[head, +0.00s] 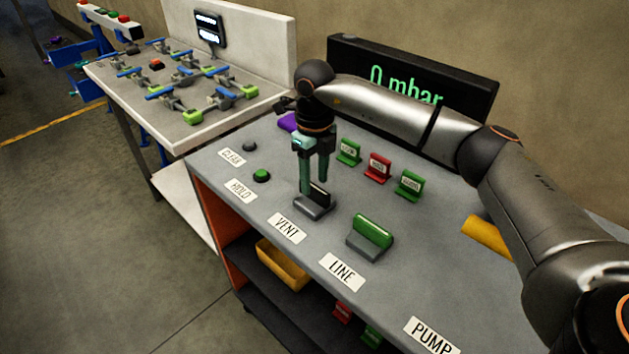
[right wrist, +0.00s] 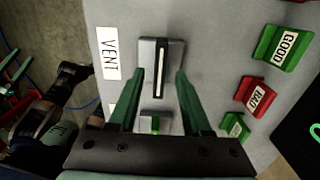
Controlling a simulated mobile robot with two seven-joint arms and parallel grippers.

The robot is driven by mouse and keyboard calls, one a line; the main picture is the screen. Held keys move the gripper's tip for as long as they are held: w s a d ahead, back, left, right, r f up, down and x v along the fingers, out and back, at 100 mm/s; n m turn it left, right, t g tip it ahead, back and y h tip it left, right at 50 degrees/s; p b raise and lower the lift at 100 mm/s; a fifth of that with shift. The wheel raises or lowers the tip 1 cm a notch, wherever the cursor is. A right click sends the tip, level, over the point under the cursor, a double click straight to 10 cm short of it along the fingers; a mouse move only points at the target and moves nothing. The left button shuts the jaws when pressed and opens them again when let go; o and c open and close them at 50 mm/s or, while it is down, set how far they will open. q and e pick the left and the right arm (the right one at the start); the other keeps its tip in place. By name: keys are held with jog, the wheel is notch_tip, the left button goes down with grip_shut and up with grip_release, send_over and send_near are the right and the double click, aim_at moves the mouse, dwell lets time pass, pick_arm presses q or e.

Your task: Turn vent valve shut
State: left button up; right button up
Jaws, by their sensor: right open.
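The vent valve (head: 314,206) stands on the grey bench top behind the VENT label (head: 287,229). It has a grey base and a dark upright handle with a pale strip along its top. In the right wrist view, the handle (right wrist: 161,75) lies lengthwise between the fingers. My right gripper (head: 314,185) points down over the valve with its green fingers apart, one on each side of the handle. The wrist view shows gaps between handle and fingers (right wrist: 160,80). Contact with the base cannot be told. My left gripper is not identifiable in either view.
The green LINE valve (head: 372,234) stands close to the right. Green and red sign stands (head: 378,167) are behind. The display (head: 410,85) reads 0 mbar. A green button (head: 261,176) sits left, and a yellow cylinder (head: 487,237) lies right.

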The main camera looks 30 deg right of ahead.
aim_at(314, 187)
notch_tip(314, 187, up, 11)
jog(key=shift+r+b, duration=0.15)
jog(key=shift+b, duration=0.25)
dwell(0.4)
